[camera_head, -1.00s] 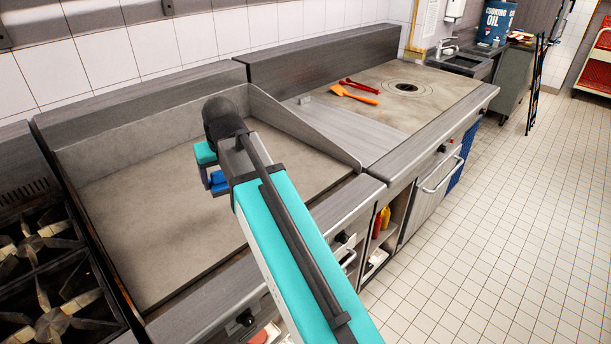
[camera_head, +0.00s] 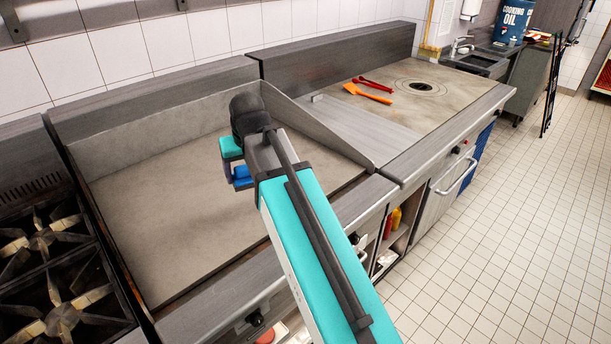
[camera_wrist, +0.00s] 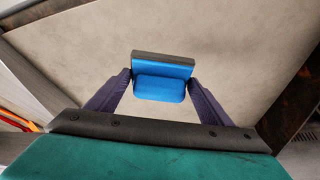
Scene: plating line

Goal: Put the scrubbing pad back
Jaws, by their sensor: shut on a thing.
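The scrubbing pad (camera_wrist: 160,88) is a blue block with a dark grey layer along one face. In the wrist view my gripper (camera_wrist: 160,86) is shut on it, one dark purple finger at each side. In the head view the blue pad (camera_head: 242,174) shows beside the end of my arm, above the flat griddle plate (camera_head: 160,220). My gripper (camera_head: 233,172) is partly hidden by my own arm there. The pad appears held clear of the griddle, with bare plate behind it in the wrist view.
A burner range (camera_head: 50,270) stands at the left. A second cooktop (camera_head: 440,115) at the right bears an orange spatula (camera_head: 368,93) and red tongs (camera_head: 374,83). A sloped metal splash guard (camera_head: 320,130) rises between them. Bottles (camera_head: 393,222) stand on a shelf below. The tiled floor is clear.

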